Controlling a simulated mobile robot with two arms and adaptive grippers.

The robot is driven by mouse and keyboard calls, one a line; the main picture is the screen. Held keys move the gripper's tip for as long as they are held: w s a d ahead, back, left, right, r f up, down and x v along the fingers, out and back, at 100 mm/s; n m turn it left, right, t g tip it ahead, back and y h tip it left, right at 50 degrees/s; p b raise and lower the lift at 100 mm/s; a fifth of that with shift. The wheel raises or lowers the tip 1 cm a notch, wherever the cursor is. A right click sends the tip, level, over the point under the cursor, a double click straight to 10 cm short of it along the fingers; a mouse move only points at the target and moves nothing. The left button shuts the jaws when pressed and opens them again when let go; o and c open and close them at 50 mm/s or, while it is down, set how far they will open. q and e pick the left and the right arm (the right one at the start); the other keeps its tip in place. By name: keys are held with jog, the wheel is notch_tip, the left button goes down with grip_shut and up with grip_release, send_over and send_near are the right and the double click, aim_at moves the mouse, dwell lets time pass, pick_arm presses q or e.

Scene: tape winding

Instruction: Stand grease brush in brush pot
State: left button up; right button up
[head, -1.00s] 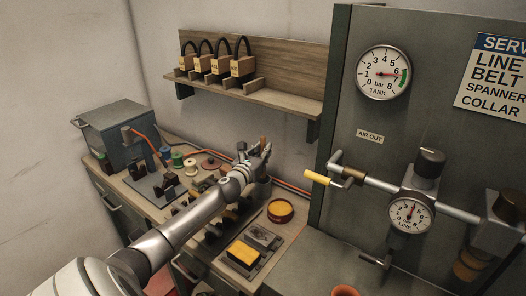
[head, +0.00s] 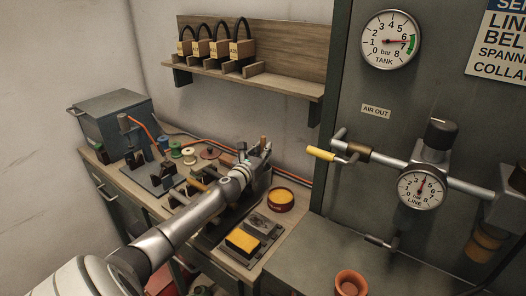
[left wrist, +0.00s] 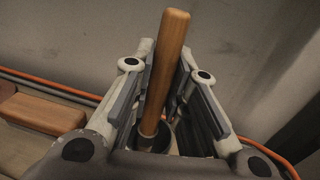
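The grease brush shows as a plain wooden handle (left wrist: 167,70) standing between the fingers of my left gripper (left wrist: 163,95) in the left wrist view. Its top (head: 263,142) also pokes up at the gripper in the head view. The fingers are spread, with a gap visible on each side of the handle. Below, the handle runs past a pale metal band into a dark round opening, which looks like the brush pot (left wrist: 168,141). The bristles are hidden. In the head view my left gripper (head: 258,150) is over the back of the bench and hides most of the pot. My right gripper is out of view.
A tin of yellow grease (head: 281,198) and a yellow sponge-like block (head: 243,242) are near the gripper. A shelf with padlocks (head: 240,76) hangs above. The air pipe's yellow handle (head: 320,153) sticks out at right. A terracotta cup (head: 350,283) is at front right.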

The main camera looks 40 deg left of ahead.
pick_arm(q)
jog(key=o, duration=0.5)
jog(key=shift+o, duration=0.2)
jog(key=shift+v, duration=6)
